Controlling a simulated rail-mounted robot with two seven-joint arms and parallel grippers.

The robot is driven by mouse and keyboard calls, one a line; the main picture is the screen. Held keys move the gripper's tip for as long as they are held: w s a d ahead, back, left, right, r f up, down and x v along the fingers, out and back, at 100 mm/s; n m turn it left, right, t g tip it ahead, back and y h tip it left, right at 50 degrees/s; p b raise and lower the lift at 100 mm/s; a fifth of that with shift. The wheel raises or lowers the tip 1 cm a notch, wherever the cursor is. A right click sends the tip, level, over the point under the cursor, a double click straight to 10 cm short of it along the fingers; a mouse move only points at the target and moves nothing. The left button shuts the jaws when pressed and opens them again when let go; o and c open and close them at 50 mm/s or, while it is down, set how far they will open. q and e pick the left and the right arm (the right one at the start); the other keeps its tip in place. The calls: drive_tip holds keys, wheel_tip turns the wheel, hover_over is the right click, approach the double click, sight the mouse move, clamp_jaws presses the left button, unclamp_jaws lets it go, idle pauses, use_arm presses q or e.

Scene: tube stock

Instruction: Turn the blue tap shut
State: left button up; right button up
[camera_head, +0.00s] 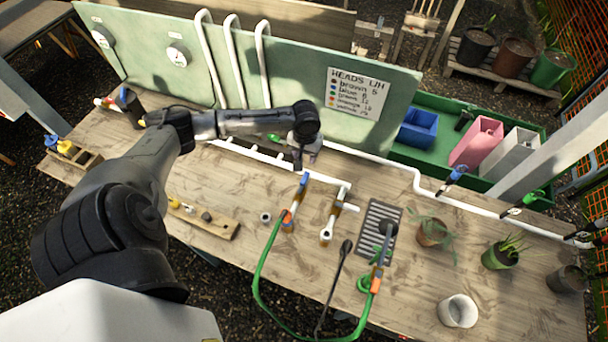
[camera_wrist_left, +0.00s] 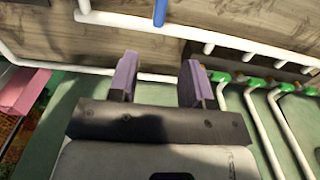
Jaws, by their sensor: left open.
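A blue tap handle (camera_head: 304,181) sits on a short outlet of the white pipework at the middle of the bench, above the orange end of a green hose (camera_head: 258,275). Part of a blue handle also shows at the top edge of the left wrist view (camera_wrist_left: 160,12). Another blue-handled tap (camera_head: 455,174) is on the pipe farther right. My left gripper (camera_head: 298,162) is over the pipework, just behind the middle blue handle and apart from it. In the left wrist view its two purple fingers (camera_wrist_left: 160,64) are spread with nothing between them. My right gripper is not in view.
White pipes (camera_head: 265,155) run along the back of the bench before a green board (camera_head: 300,75). Green-handled taps (camera_wrist_left: 250,82) show in the left wrist view. A drain grate (camera_head: 372,238), potted plants (camera_head: 500,255) and a white cup (camera_head: 458,311) stand to the right.

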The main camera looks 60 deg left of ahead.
sight(305, 177)
use_arm(q)
wheel_tip(305, 177, down, 13)
drive_tip(key=shift+f, duration=0.1)
idle(0.4)
drive_tip(key=shift+c, duration=0.4)
clamp_jaws()
